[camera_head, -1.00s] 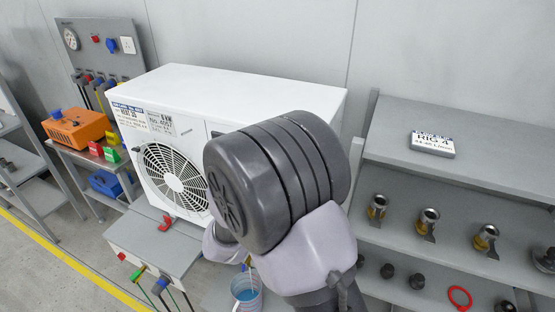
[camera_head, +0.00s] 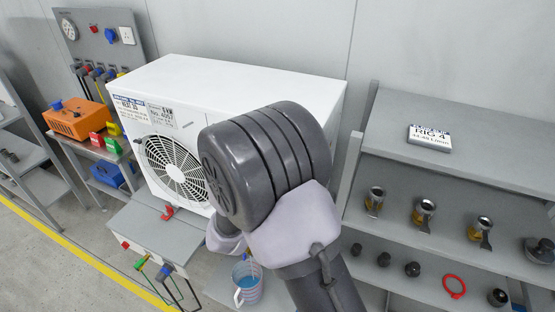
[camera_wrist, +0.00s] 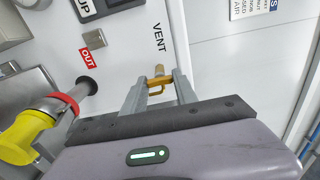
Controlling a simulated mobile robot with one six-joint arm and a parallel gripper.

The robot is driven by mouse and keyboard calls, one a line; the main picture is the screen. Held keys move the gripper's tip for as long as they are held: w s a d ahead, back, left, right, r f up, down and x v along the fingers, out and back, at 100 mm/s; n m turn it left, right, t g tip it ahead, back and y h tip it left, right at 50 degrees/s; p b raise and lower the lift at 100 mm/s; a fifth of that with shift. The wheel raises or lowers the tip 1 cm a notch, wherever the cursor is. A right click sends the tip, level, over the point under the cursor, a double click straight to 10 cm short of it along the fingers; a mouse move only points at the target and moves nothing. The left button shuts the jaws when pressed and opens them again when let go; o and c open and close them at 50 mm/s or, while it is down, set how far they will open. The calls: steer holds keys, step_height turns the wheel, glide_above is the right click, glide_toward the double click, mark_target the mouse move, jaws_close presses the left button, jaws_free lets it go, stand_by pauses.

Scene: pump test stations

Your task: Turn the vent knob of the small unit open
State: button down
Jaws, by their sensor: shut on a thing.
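The vent knob (camera_wrist: 158,88) is a small brass-yellow piece beside the printed word VENT on a white panel in the wrist view. My gripper (camera_wrist: 159,80) is shut on it, with one grey finger on each side. The white unit (camera_head: 250,85) with a round fan grille stands left of centre in the head view. My arm covers part of its front there. The gripper and knob are hidden behind the arm in the head view.
In the wrist view a pipe with a red ring (camera_wrist: 66,102) and a yellow fitting (camera_wrist: 28,138) sit left of my gripper, near a red OUT label (camera_wrist: 88,58). A jug of blue liquid (camera_head: 247,284) stands below the unit. Shelves with fittings (camera_head: 455,205) stand at right.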

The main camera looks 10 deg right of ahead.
steer(key=c, duration=1)
jaws_free()
steer(key=shift+o, duration=0.2)
steer(key=shift+s, duration=0.1)
steer(key=p+v, duration=0.2)
steer(key=v, duration=1.5)
steer(key=shift+a, duration=0.1)
